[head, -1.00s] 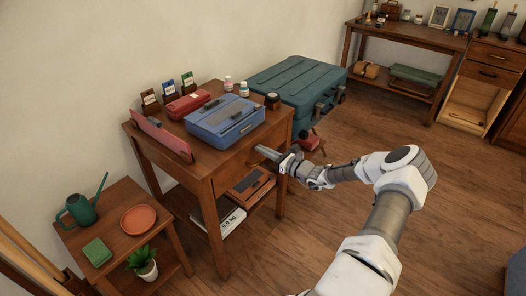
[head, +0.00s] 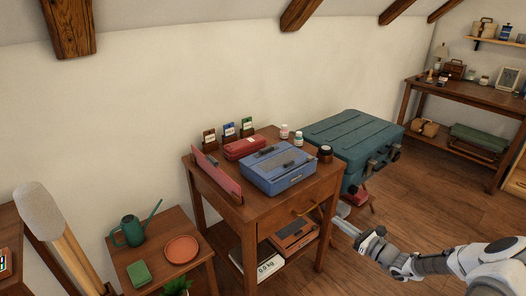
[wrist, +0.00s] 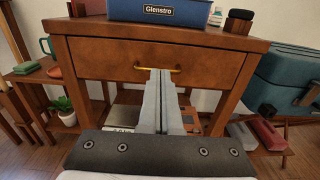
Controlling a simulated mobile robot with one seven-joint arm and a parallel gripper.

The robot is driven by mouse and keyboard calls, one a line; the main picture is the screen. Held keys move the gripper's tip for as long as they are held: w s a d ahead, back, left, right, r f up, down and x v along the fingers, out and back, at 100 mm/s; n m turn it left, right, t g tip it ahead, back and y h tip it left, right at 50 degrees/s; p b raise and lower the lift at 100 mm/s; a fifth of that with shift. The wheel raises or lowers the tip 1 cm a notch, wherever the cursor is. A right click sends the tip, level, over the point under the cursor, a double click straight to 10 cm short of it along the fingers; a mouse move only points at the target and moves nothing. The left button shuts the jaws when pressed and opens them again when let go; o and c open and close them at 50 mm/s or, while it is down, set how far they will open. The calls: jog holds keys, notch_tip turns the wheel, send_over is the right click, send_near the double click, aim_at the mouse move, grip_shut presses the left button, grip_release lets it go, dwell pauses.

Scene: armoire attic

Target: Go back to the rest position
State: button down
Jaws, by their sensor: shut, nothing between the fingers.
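My gripper (head: 347,228) is in front of the wooden table with a drawer (head: 262,222), at the lower right of the head view. In the wrist view my gripper (wrist: 161,75) has its two fingers together with nothing between them. The fingertips overlap the brass drawer handle (wrist: 143,68) in that picture; whether they touch it I cannot tell. The drawer (wrist: 100,58) looks closed. My arm stretches in from the lower right corner of the head view.
A blue case (head: 278,168) and a red box (head: 244,148) are on the table. A teal chest (head: 350,135) stands right of it. A low side table (head: 150,262) with a watering can (head: 130,231) stands left. Floor at right (head: 430,205) is clear.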

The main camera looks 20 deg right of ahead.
jog(key=s+a+r+n+g, duration=0.2)
jog(key=a+r+n+g, duration=0.65)
jog(key=a, duration=0.55)
jog(key=s+a+r+n+g, duration=0.2)
jog(key=a+r+n+g, duration=0.4)
jog(key=a+r+n, duration=0.55)
jog(key=s+a+r+n+t+h, duration=0.3)
jog(key=s+a+r+n+h, duration=0.2)
jog(key=s+a+r+n, duration=0.55)
jog(key=s+d+n+h, duration=0.1)
jog(key=s+d, duration=0.4)
jog(key=s, duration=0.5)
notch_tip(320, 180, up, 16)
jog(key=p, duration=1.5)
jog(key=shift+a+r+p, duration=0.2)
jog(key=shift+a+p, duration=0.1)
jog(key=shift+d, duration=0.1)
